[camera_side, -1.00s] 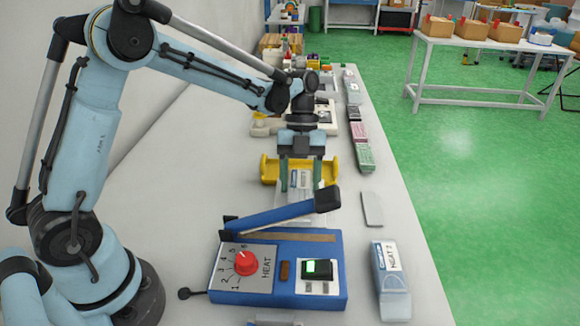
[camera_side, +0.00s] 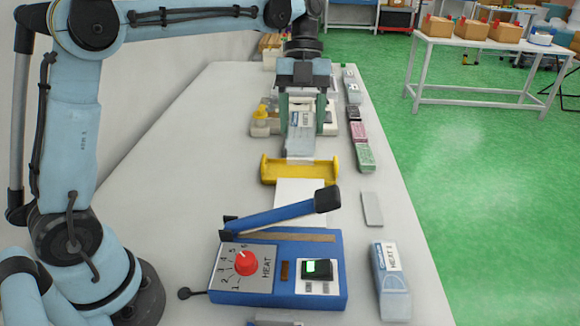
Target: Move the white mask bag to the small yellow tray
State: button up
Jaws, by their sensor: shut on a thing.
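The white mask bag (camera_side: 299,146) is upright between the two green fingers of my gripper (camera_side: 303,125), which is shut on it. The bag hangs in the air, and its lower end shows just above the far edge of the small yellow tray (camera_side: 268,172) in the picture. I cannot tell whether the bag is directly over the tray or behind it. The tray sits on the table with raised ends at left and right, and no bag shows in it.
A blue heat sealer (camera_side: 250,285) with a raised lever stands in front. A white sheet (camera_side: 299,197) lies between it and the tray. A flat grey piece (camera_side: 372,209), a bagged pack (camera_side: 390,280) and several packs line the right. The table's left part is clear.

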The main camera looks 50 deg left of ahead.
aim_at(302, 113)
jog(key=shift+r, duration=2.6)
jog(key=w+a+f+n+t, duration=0.1)
jog(key=f+n, duration=0.1)
jog(key=w+a+f+n+t+h, duration=0.1)
jog(key=w+a+f+n, duration=0.1)
jog(key=f+n, duration=0.1)
jog(key=w+a+f+n, duration=0.1)
jog(key=f+n, duration=0.1)
jog(key=shift+w+a+f+n+t, duration=0.2)
jog(key=shift+w+a+n+t, duration=0.05)
jog(key=shift+n+t, duration=0.15)
jog(key=shift+w+a+f+n+t+y, duration=0.15)
jog(key=shift+w+a+f+n+t, duration=0.65)
jog(key=shift+f+n, duration=1.3)
jog(key=shift+w+a+f+n+t+y, duration=0.15)
jog(key=shift+a+f+n+t, duration=0.25)
jog(key=shift+a+f+n, duration=1.65)
jog(key=shift+w+a+f+n+t+y, duration=0.3)
jog(key=shift+f+n+t, duration=0.5)
jog(key=shift+f, duration=2.4)
jog(key=shift+f, duration=0.15)
